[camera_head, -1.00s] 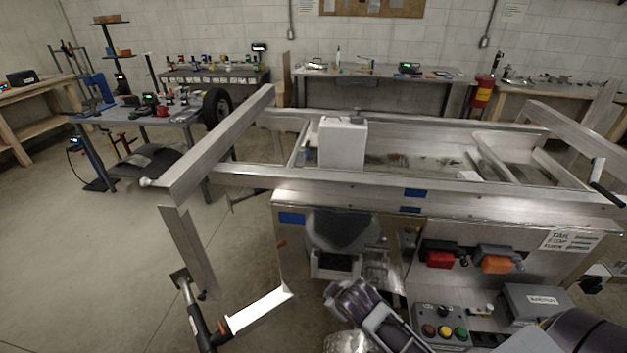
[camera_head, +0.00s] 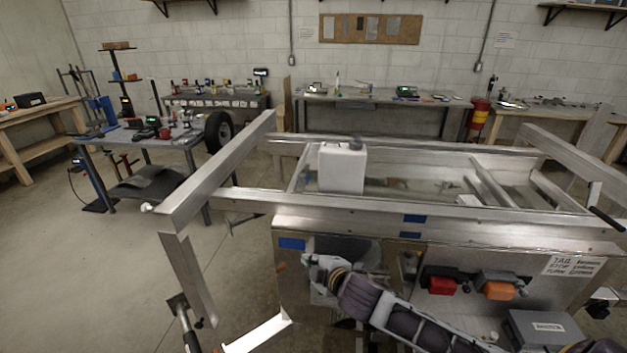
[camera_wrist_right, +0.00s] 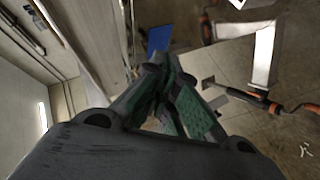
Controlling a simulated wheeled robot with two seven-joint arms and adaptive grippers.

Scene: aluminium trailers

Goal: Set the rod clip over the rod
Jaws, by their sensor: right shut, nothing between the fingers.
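My right gripper (camera_head: 310,262) is in front of the left part of the trailer's metal front panel (camera_head: 290,285), below the blue tape. In the right wrist view its green-padded fingers (camera_wrist_right: 153,76) meet at the tips, shut with nothing held. A thin metal bar with an orange-and-black grip (camera_wrist_right: 285,105) lies beyond the fingers in that view; its metal part also shows at lower left in the head view (camera_head: 184,318). I cannot tell whether this is the rod. I cannot make out the rod clip. My left gripper is out of view.
The aluminium trailer frame (camera_head: 400,211) spans the middle, with a white tank (camera_head: 342,168) on it. Red (camera_head: 440,285) and orange (camera_head: 499,290) lamps and a grey box (camera_head: 540,330) are on the right. Open floor (camera_head: 90,280) lies left.

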